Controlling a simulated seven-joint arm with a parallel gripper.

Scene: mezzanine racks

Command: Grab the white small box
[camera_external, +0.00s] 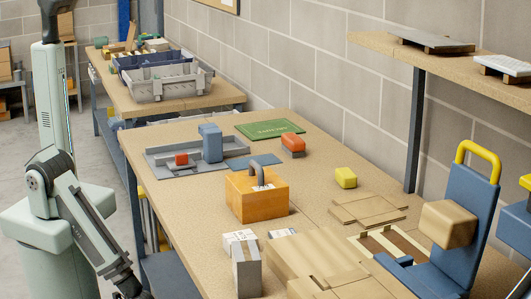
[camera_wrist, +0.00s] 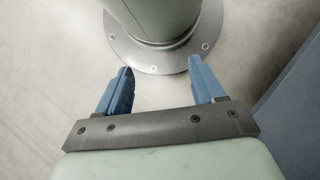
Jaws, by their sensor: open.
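A small white box (camera_external: 238,238) stands on the near part of the workbench (camera_external: 325,205), with dark print on it. A taller grey-white box with a brown tape strip (camera_external: 247,275) stands right in front of it and hides part of it. A flat white piece (camera_external: 282,233) lies just to the right. My gripper (camera_wrist: 160,66) shows in the wrist view with two blue fingers apart and nothing between them. It points down at the floor and my base. In the external view my arm hangs at the lower left, off the bench, its end cut off by the frame.
An orange box with a dark handle (camera_external: 257,195) stands behind the white box. Flattened cardboard (camera_external: 315,262) lies to the right. A yellow block (camera_external: 345,177), a red-topped block (camera_external: 293,146) and a grey tray (camera_external: 160,165) sit farther back. A blue fixture (camera_external: 470,230) stands at right.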

